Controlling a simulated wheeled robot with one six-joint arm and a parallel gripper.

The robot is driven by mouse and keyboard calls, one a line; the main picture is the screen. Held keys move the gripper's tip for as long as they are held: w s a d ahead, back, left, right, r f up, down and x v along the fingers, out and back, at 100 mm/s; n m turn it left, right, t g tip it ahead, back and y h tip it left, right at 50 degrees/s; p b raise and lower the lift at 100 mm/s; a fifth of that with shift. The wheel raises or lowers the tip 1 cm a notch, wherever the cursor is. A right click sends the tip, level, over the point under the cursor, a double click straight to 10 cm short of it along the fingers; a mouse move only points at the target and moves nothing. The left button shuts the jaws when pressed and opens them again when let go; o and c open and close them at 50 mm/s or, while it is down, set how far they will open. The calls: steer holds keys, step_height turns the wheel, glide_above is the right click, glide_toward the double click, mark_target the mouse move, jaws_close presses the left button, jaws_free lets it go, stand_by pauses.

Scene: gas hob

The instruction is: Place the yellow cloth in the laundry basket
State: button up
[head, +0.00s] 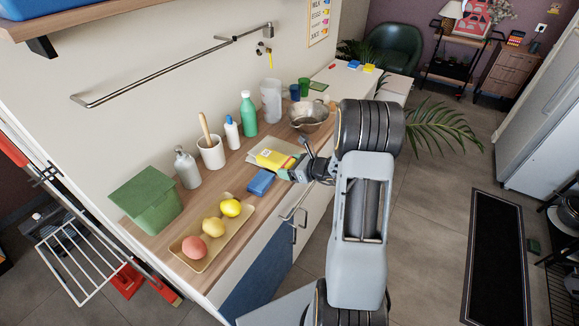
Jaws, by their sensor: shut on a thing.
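The yellow cloth (270,159) is a small flat yellow piece over a pale flat tray or board on the wooden counter, right of the middle. My gripper (289,167) is at its right end and appears shut on it; the fingers are small and partly hidden by my wrist. I cannot tell whether the cloth is lifted or still touches the surface below. I cannot make out a laundry basket in this view.
A blue sponge-like block (261,182) lies just left of my gripper. A metal colander (309,117) and green bottle (248,113) stand behind. A fruit tray (191,262) and green bin (150,205) are at left.

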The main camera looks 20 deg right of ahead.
steer(key=shift+f+b, duration=0.4)
steer(key=shift+f, duration=0.05)
steer(key=shift+f, duration=0.2)
steer(key=o, duration=1)
steer(key=shift+c, duration=0.2)
